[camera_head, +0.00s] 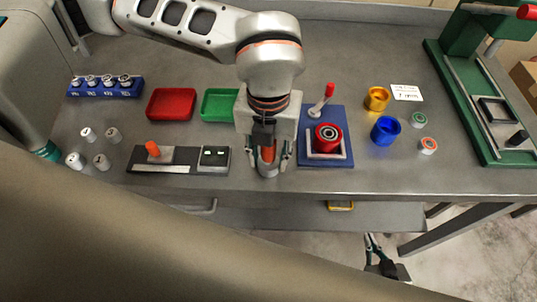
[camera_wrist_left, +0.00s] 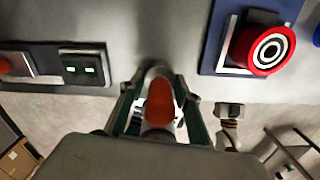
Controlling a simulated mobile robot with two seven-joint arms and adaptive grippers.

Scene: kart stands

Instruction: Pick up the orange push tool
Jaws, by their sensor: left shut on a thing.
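The orange push tool (camera_head: 268,155) is between the fingers of my left gripper (camera_head: 267,165), near the front edge of the grey table. My left gripper is shut on it. In the left wrist view the rounded orange-red handle (camera_wrist_left: 160,100) shows between the two fingers, with a grey rounded part (camera_wrist_left: 158,71) just behind it. Its lower end is hidden, so I cannot tell whether it touches the table. My right gripper (camera_head: 374,243) is low, in front of the table edge; its opening is unclear.
A block with two lit green marks (camera_head: 214,157) is close left of my left gripper. A blue plate (camera_head: 309,161) with a red round part (camera_head: 328,137) is close right. Red (camera_head: 171,104) and green (camera_head: 219,104) trays lie behind. A green press frame (camera_head: 455,100) stands far right.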

